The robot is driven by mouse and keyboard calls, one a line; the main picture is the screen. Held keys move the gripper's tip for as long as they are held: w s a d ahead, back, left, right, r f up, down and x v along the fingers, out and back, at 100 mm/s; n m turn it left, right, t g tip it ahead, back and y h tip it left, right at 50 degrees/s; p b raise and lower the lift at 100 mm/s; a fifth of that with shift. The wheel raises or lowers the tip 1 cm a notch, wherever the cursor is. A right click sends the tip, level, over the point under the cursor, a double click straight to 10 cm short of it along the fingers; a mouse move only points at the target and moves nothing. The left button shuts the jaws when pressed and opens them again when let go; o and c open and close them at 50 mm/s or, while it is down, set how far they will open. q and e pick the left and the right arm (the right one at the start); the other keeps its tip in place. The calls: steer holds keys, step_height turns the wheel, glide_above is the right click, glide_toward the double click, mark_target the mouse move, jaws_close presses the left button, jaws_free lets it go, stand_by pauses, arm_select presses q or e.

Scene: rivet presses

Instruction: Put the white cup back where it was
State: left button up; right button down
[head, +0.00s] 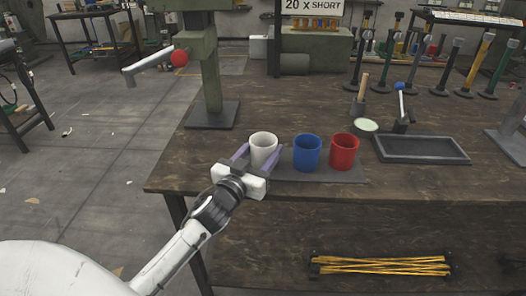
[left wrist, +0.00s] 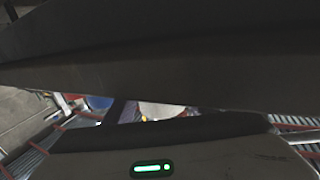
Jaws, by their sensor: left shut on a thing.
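The white cup (head: 263,146) stands upright at the left end of a row with a blue cup (head: 307,154) and a red cup (head: 344,151). My left gripper (head: 260,163) comes in from the front left, its purple fingers on either side of the white cup and shut on it. The cup's lower part is hidden by the gripper, so I cannot tell whether it touches the dark mat (head: 320,176) under the row. The left wrist view is mostly filled by dark surfaces, with a small pale patch in the middle. My right gripper is not in view.
A green press (head: 211,75) with a red-knobbed lever stands behind the cups at the left. A dark tray (head: 422,149), a pale green round dish (head: 365,126) and several upright tools are to the right. Wooden tabletop (head: 215,160) is bare left of the cups.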

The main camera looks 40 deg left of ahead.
arm_select(q)
steer(key=shift+f, duration=0.1)
steer(key=o, duration=1)
steer(key=shift+o, duration=0.2)
